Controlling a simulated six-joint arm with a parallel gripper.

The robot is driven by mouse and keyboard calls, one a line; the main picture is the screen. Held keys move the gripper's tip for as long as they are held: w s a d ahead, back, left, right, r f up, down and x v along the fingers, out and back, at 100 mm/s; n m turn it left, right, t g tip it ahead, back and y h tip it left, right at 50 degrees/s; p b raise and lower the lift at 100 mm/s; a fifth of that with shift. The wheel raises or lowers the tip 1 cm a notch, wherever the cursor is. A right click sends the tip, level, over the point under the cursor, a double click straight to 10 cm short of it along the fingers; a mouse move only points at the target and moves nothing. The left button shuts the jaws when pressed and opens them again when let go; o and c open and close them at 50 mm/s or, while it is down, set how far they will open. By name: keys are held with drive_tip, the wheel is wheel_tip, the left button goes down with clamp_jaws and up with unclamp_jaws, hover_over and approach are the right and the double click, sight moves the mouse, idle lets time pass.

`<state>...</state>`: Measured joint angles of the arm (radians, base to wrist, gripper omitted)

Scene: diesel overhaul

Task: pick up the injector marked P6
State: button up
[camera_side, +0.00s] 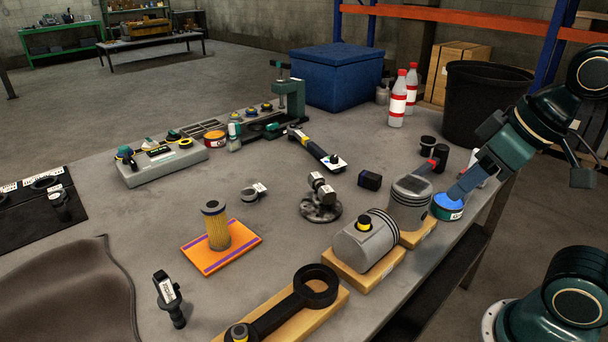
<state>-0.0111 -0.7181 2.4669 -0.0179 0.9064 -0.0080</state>
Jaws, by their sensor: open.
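Several small labelled parts lie on the grey workbench (110,240), and no marking P6 can be read at this size. Another tagged dark part (60,205) is on the black mat at the far left. A part with white tags (322,190) stands over a dark round flange near the middle. I cannot tell which of these, if any, is the P6 injector. My gripper (457,193) is open at the right edge of the bench, just above or in front of a teal tin with blue contents (447,209).
Two pistons (365,243) (410,203) rest on wooden blocks near my gripper. A connecting rod (290,305) lies in front.

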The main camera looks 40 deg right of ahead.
drive_tip(key=w+a+r+n+g+y, duration=0.1)
drive_tip(key=w+a+r+n+y, duration=0.1)
drive_tip(key=w+a+r+n, duration=0.45)
drive_tip(key=n+g+y, duration=0.1)
drive_tip(key=n+g, duration=0.4)
drive_tip(key=n, duration=0.7)
hover_over(161, 274)
drive_tip(key=d, duration=0.3)
wheel_tip(161, 274, down, 9)
drive_tip(key=shift+d, duration=0.2)
drive_tip(key=shift+a+f, duration=0.1)
drive_tip(key=shift+f, duration=0.15)
drive_tip(key=shift+x, duration=4.15)
drive_tip(key=shift+w, duration=0.15)
